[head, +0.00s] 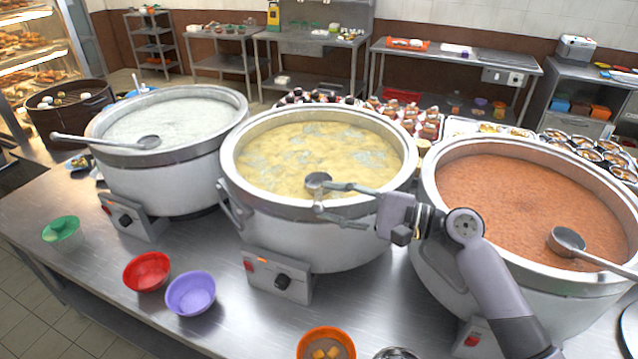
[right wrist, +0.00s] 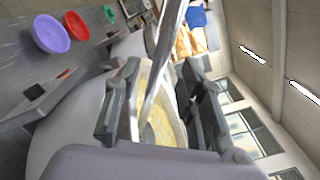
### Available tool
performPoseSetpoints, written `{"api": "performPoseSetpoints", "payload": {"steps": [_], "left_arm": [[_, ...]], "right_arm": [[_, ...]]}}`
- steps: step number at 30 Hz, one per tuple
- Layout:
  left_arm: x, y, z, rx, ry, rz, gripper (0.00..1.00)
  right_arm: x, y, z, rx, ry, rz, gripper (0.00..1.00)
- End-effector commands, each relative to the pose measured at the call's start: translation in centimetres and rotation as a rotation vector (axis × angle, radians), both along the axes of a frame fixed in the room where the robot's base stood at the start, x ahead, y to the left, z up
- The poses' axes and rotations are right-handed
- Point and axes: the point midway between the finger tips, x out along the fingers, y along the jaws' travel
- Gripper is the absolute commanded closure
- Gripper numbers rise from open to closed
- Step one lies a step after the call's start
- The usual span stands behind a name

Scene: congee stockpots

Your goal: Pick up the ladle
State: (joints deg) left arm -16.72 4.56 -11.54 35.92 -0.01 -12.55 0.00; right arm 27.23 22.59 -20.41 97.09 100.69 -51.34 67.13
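A grey metal ladle (head: 318,181) rests in the middle pot (head: 230,170) of yellowish congee, its bowl at the surface. Its handle runs right, toward my right gripper (head: 338,203), which is over the pot's front rim. In the right wrist view the ladle's handle (right wrist: 163,65) passes between the two spread fingers of my right gripper (right wrist: 160,98), with gaps beside it. The gripper is open. It hides part of the handle in the head view. My left gripper is not in view.
A white-congee pot (head: 160,178) with a ladle (head: 149,142) stands left, an orange-red one (head: 500,190) with a ladle (head: 567,241) right. Red (head: 147,272), purple (head: 191,294), green (head: 62,232) and orange (head: 326,347) bowls stand in front on the steel counter (head: 235,325).

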Motion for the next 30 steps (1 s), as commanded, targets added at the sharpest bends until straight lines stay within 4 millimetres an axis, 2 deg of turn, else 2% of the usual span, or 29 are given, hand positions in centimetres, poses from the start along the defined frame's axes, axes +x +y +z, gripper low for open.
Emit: {"api": "performPoseSetpoints", "payload": {"steps": [1, 6, 14, 30], "left_arm": [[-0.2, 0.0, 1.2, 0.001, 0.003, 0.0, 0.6], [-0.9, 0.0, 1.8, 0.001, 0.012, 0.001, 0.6], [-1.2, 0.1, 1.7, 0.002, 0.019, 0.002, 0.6], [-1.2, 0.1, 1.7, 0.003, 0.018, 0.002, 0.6]], "right_arm": [[0.3, 0.9, 0.4, 0.003, 0.003, 0.002, 0.64], [1.0, 2.7, 0.1, 0.001, 0.001, 0.002, 0.64], [1.1, 3.0, -0.2, 0.0, 0.0, 0.0, 0.64], [1.1, 3.0, -0.2, 0.0, 0.0, 0.0, 0.98]]}}
